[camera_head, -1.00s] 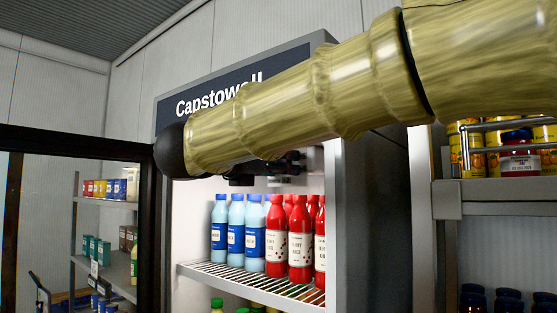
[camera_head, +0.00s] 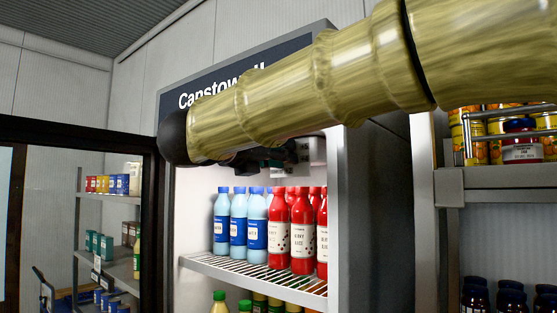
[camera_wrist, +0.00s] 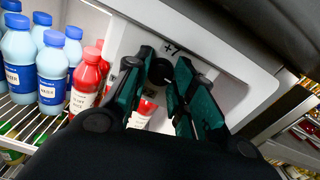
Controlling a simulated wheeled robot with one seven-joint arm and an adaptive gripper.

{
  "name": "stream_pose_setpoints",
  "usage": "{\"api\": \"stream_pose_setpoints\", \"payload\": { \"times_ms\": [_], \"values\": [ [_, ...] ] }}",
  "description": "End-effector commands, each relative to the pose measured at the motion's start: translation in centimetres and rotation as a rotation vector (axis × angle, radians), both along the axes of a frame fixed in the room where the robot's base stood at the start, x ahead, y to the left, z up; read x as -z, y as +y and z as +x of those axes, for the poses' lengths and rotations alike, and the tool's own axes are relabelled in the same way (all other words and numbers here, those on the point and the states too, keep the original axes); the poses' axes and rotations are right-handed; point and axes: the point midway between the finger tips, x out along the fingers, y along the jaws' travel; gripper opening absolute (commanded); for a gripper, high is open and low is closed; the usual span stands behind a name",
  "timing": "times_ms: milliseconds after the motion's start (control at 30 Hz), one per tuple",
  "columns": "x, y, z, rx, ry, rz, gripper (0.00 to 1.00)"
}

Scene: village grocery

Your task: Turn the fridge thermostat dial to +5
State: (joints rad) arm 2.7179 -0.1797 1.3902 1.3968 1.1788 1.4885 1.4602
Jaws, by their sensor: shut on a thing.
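The thermostat dial (camera_wrist: 162,73) is a dark round knob on a pale housing (camera_wrist: 118,38) inside the fridge, in the wrist view. A "+7" mark (camera_wrist: 170,48) shows just above it; other marks and the dial's pointer are hidden or too small to read. My gripper (camera_wrist: 166,70) has its two dark green fingers on either side of the dial and is shut on it. In the head view my gripper (camera_head: 268,156) is at the top of the fridge opening, mostly behind my arm, beside the pale housing (camera_head: 318,150). The dial is hidden there.
Blue-labelled bottles (camera_head: 238,222) and red bottles (camera_head: 303,232) stand on a wire shelf (camera_head: 250,274) below my gripper. The open fridge door's dark frame (camera_head: 150,230) is at left. A shelf of jars (camera_head: 500,178) is at right.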

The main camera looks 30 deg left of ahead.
Motion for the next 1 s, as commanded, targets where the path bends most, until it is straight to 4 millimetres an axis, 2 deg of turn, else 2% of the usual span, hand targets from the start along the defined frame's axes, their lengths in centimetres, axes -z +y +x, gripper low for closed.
{"api": "stream_pose_setpoints", "payload": {
  "times_ms": [200,500,533,633,667,1000],
  "values": [
    [0.13,0.00,0.01,0.000,0.007,-0.077,0.01],
    [0.08,0.01,0.00,0.000,0.008,-0.084,0.01],
    [0.08,0.01,0.00,0.000,0.008,-0.084,0.27],
    [0.08,0.01,0.00,0.000,0.007,-0.083,0.45],
    [0.07,0.02,0.00,0.000,0.007,-0.083,0.47],
    [0.03,0.04,-0.18,-0.001,0.007,-0.082,0.47]
  ]
}}
